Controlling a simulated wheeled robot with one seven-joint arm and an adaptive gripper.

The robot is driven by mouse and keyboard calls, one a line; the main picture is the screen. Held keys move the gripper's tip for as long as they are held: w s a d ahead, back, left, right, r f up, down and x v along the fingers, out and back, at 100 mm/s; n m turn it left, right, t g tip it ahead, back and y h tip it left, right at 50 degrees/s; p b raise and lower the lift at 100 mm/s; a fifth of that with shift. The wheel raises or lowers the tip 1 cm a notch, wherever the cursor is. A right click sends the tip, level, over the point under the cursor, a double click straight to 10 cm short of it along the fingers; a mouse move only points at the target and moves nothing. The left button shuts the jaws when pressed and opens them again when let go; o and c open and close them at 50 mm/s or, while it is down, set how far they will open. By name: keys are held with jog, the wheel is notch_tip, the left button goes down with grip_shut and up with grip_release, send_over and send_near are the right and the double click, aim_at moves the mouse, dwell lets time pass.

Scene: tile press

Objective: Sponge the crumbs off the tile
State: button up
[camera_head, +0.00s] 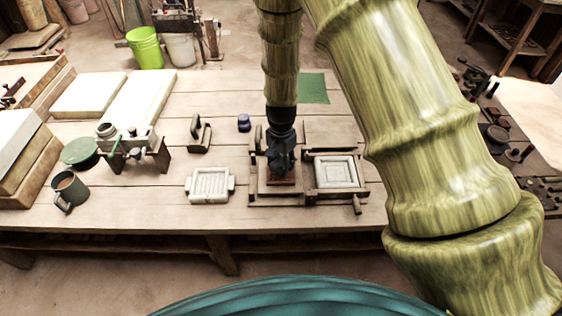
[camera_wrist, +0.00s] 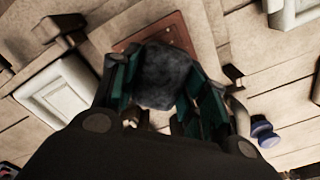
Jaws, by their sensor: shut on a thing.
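My gripper (camera_head: 282,160) points down over the press at the middle of the workbench. In the wrist view my gripper (camera_wrist: 165,88) is shut on a dark grey sponge (camera_wrist: 167,75), with a finger on each side of it. A reddish-brown tile (camera_wrist: 182,32) lies just beyond and below the sponge; part of it shows under my gripper in the head view (camera_head: 281,182). The sponge and fingers hide much of the tile.
The wooden press frame (camera_head: 253,199) surrounds the tile, with a white framed mould (camera_head: 335,173) at its right. A white tray (camera_head: 209,186) lies to the left. A small blue jar (camera_head: 244,122) and a dark-handled tool (camera_head: 199,133) stand behind. A mug (camera_head: 70,188) stands far left.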

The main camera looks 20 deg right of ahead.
jog(key=shift+f+b, duration=0.4)
jog(key=shift+f, duration=0.8)
dwell(0.4)
jog(key=shift+w+r, duration=0.1)
jog(key=shift+w+a, duration=0.2)
jog(key=shift+w+a+p, duration=0.1)
jog(key=shift+p, duration=0.2)
jog(key=shift+w, duration=0.1)
jog(key=shift+w+a, duration=0.25)
jog(key=shift+s+a+p, duration=0.15)
jog(key=shift+s+p, duration=0.25)
jog(key=shift+s, duration=0.25)
jog(key=shift+s, duration=0.1)
